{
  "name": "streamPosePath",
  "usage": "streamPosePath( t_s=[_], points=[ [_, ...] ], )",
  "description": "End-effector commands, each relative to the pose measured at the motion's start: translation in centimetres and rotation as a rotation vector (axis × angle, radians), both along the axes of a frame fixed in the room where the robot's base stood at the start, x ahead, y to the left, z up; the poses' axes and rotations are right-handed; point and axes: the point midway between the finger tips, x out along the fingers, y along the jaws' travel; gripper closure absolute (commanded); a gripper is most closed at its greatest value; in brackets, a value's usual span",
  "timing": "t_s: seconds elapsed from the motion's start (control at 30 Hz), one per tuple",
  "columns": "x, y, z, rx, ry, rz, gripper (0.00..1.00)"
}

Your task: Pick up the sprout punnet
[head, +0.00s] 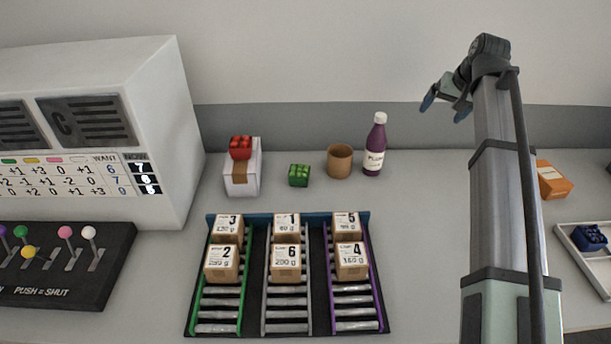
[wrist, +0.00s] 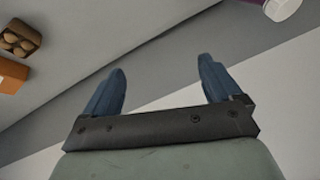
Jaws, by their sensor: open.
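The sprout punnet appears to be the small green punnet (head: 299,175) on the grey counter, between the white box and the brown cup. It looks upright and stands free, with nothing on it. My gripper (head: 445,106) is raised well above the counter, to the right of the purple bottle and far to the right of the punnet. In the wrist view its two blue fingers (wrist: 162,68) are apart with nothing between them. The green punnet is not in the wrist view.
A red punnet (head: 240,147) sits on a white box (head: 242,180). A brown cup (head: 340,161) and purple bottle (head: 375,146) stand right of the green punnet. A rack of numbered cartons (head: 286,262) lies in front. A brown punnet (wrist: 20,40) shows in the wrist view.

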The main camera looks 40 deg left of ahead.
Motion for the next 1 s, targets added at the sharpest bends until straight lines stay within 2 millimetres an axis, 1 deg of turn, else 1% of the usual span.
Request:
streamPosePath(
  t_s=[0.03,0.1,0.17,0.3,0.47,0.5,0.57,0.7,0.8,0.9,1.0],
  points=[
    [-1.7,1.9,0.5,-0.022,0.001,0.036,0.08],
    [-3.9,4.0,0.9,-0.056,0.006,0.08,0.08],
    [-5.8,5.8,1.2,-0.083,0.013,0.115,0.08],
    [-10.3,9.7,1.7,-0.147,0.029,0.182,0.08],
    [-15.1,13.9,1.3,-0.21,0.063,0.221,0.08],
    [-16.3,15.0,0.9,-0.225,0.076,0.224,0.08],
    [-18.1,16.7,0.3,-0.247,0.095,0.221,0.08],
    [-22.2,20.4,-1.9,-0.298,0.147,0.193,0.08],
    [-24.7,22.6,-3.4,-0.329,0.179,0.161,0.08],
    [-26.5,24.1,-4.7,-0.353,0.202,0.132,0.08],
    [-27.6,24.9,-5.5,-0.367,0.215,0.112,0.08]
  ],
)
